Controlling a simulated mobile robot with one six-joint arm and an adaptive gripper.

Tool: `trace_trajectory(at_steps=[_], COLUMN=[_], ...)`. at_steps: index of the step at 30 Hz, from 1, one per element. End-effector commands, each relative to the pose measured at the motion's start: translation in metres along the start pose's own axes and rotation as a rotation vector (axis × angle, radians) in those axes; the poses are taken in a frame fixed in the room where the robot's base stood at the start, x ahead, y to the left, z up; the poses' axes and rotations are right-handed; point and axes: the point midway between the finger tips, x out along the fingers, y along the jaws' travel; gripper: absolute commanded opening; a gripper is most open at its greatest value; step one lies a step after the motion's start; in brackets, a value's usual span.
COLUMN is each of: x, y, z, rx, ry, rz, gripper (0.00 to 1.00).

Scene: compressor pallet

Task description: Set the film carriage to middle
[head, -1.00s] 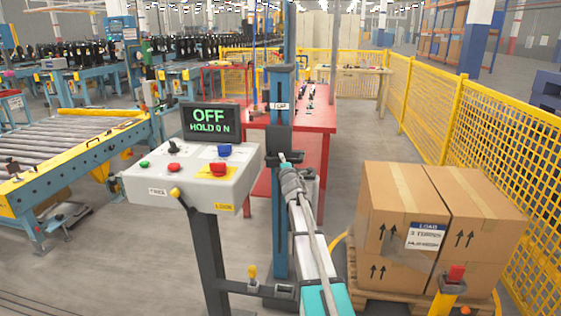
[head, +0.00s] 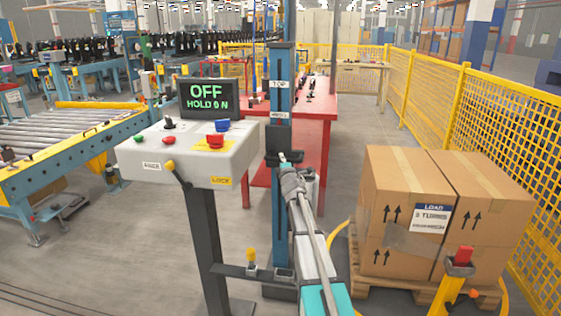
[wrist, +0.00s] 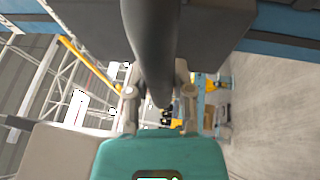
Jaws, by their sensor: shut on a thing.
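The film carriage (head: 278,137) is a dark block on the blue upright mast (head: 281,200). In the head view it sits just below a white label on the mast that seems to read MIDDLE (head: 280,115); a TOP label (head: 279,84) is higher up. My gripper (head: 287,160) is at the carriage's lower front. The wrist view shows the two fingers (wrist: 157,105) on either side of a dark round handle (wrist: 150,40), shut on it. The handle's join with the carriage is hard to make out in the head view.
A control console (head: 190,150) left of the mast has a screen (head: 211,98) reading OFF and HOLD. Stacked cartons (head: 405,190) stand on a pallet at the right, beside a yellow fence (head: 440,95). A red table (head: 322,113) is behind the mast.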

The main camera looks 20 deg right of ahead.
Motion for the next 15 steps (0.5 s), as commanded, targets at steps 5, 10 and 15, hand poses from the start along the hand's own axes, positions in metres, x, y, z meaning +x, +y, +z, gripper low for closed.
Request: trace_trajectory(at_steps=[5, 10, 15], x=[-0.001, -0.0007, -0.0005], y=[-0.0077, -0.0067, -0.0066], z=[-0.0001, 0.0, -0.0001], rx=[0.0, 0.0, 0.0], ry=[-0.001, -0.001, -0.001], rz=[-0.001, -0.001, -0.001], gripper=[0.0, 0.0, 0.41])
